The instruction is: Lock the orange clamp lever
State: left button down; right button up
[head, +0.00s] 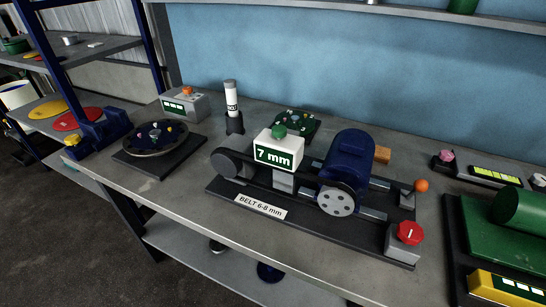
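The orange clamp lever shows as an orange ball knob (421,185) at the right end of a dark belt-drive base (345,236). Its short stem stands on a small grey block behind the red button; I cannot tell its lock position. A blue motor (346,158) with a grey pulley (336,201) sits on rails left of the lever. A white gauge box (278,152) reads "7 mm", and a label (261,207) reads "BELT 6-8 mm". Neither of my grippers is in view.
A red button (409,233) on a grey box stands at the base's front right corner. A green machine (510,235) stands further right. A round dark plate (156,138), a grey box with an orange button (185,104) and a white tube (231,97) are left. The bench front edge is clear.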

aim_at(421, 185)
jog(key=k+j+z, duration=0.15)
jog(key=z, duration=0.2)
jog(key=k+j+z, duration=0.2)
jog(key=z, duration=0.2)
jog(key=j, duration=0.1)
